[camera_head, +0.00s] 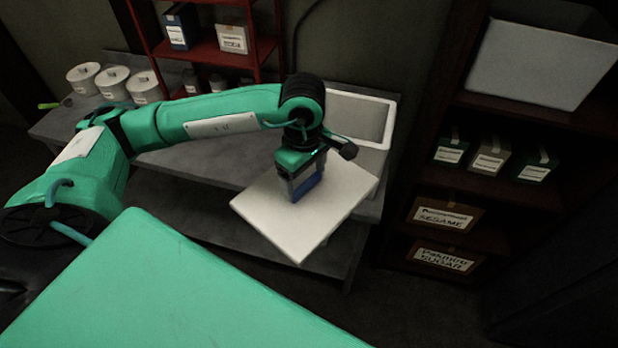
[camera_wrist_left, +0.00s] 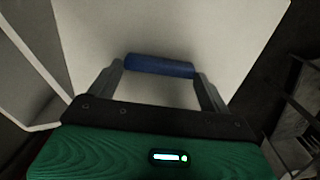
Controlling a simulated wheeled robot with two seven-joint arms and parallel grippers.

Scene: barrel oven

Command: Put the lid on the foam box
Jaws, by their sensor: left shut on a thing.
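The white square lid (camera_head: 337,208) is in my left gripper (camera_head: 304,188), in front of the bench and tilted. In the left wrist view the gripper (camera_wrist_left: 158,82) is shut on the lid's blue handle (camera_wrist_left: 160,66), with the pale lid (camera_wrist_left: 165,25) filling the view beyond it. The white foam box (camera_head: 391,125) stands at the bench's right end, behind the lid, its top open and grey inside. Part of its front is hidden by the arm and the lid. The box rim (camera_wrist_left: 44,70) shows at the left of the wrist view. My right gripper is not in view.
The grey bench (camera_head: 190,160) has several white tubs (camera_head: 112,82) at its left end. A red shelf (camera_head: 205,52) stands behind it. A dark shelf (camera_head: 560,190) on the right holds a white bin (camera_head: 540,65), small boxes (camera_head: 490,157) and labelled crates (camera_head: 440,215).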

